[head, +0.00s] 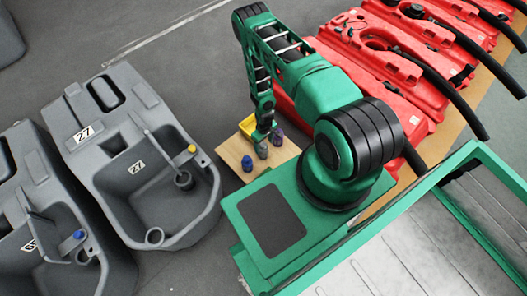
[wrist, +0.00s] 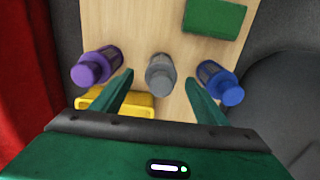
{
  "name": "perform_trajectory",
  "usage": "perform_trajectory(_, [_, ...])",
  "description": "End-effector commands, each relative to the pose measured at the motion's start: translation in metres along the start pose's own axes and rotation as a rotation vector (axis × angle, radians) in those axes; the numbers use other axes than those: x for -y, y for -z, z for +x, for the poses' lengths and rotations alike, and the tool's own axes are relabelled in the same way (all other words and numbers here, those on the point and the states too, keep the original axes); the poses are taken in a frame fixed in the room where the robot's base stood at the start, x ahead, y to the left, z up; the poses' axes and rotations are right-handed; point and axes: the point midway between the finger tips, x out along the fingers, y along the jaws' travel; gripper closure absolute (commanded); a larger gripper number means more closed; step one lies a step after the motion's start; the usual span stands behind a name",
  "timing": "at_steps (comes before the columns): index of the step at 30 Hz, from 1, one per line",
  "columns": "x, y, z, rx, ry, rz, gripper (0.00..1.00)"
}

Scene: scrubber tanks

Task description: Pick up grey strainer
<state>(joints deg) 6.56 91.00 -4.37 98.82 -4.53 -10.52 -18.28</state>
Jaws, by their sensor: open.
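The grey strainer (wrist: 160,74) stands on a light wooden board, straight ahead of my gripper (wrist: 158,88) in the wrist view. The green fingers are open, one on each side of it, with a gap on both sides. In the head view the grey strainer (head: 262,149) shows just below my gripper (head: 263,133), partly hidden by it. I cannot tell from the head view whether the fingers touch it.
A purple strainer (wrist: 97,67) and a blue strainer (wrist: 220,83) flank the grey one. A green block (wrist: 215,18) and a yellow container (wrist: 122,102) are close by. Grey tanks (head: 150,165) stand left, red tanks (head: 395,65) right. The board (head: 232,155) has little bare room.

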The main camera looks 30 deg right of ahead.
Motion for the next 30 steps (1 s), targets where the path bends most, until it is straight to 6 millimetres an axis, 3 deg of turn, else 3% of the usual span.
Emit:
perform_trajectory(7, [0.001, 0.001, 0.017, 0.001, 0.001, 0.000, 0.33])
perform_trajectory(16, [0.002, 0.004, 0.054, 0.000, 0.001, 0.001, 0.33])
perform_trajectory(26, [0.002, 0.004, 0.058, 0.000, 0.000, 0.001, 0.33])
perform_trajectory(30, [0.002, 0.004, 0.058, 0.000, 0.000, 0.001, 0.66])
